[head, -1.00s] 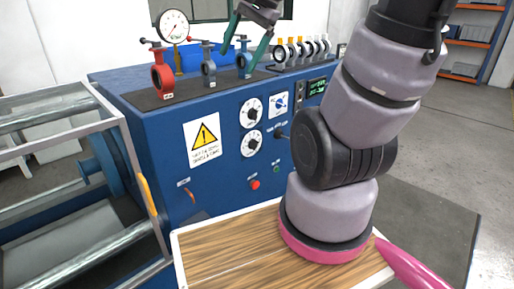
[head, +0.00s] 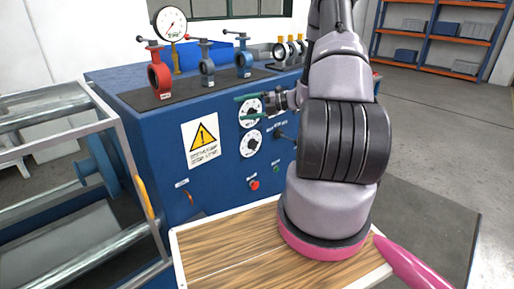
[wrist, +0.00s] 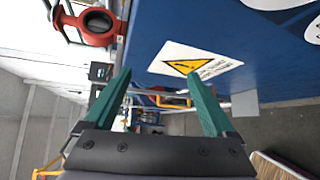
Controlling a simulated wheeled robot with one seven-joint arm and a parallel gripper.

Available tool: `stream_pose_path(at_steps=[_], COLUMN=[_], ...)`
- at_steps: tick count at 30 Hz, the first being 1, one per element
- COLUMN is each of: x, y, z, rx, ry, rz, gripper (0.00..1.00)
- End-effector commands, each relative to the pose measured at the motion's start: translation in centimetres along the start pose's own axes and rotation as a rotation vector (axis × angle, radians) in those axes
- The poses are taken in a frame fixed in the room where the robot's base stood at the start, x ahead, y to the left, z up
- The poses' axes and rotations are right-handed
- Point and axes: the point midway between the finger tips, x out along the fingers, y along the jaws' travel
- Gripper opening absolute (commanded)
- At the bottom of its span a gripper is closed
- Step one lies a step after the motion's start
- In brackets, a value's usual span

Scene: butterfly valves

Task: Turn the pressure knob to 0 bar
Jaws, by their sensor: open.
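The blue machine's front panel has an upper white dial with a knob (head: 257,104) and a lower white dial with a black knob (head: 251,144). Their labels are too small to read, so I cannot tell which is the pressure knob. My gripper (head: 239,108) is open and empty, its green fingers pointing left across the upper dial and partly hiding it. I cannot tell whether it touches. In the wrist view my gripper (wrist: 160,73) has nothing between its fingers. Part of a white dial (wrist: 314,30) shows at the upper right edge there.
A warning sign (head: 202,138) is left of the dials. A red button (head: 254,184) is below. A metal frame (head: 110,125) stands left.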

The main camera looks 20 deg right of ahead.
Motion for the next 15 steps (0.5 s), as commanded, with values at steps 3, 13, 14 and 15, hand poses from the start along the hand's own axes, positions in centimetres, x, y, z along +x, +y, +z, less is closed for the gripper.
stream_pose_path(at_steps=[3,13,14,15], x=[-1.2,-5.4,-5.7,-6.1], y=[-6.1,-21.9,-23.0,-24.2], z=[1.3,1.1,0.9,0.6], rx=[0.279,0.946,0.985,1.032], ry=[-0.145,-0.524,-0.547,-0.578], rz=[0.079,0.355,0.376,0.404], gripper=[0.90,0.90,0.90,0.90])
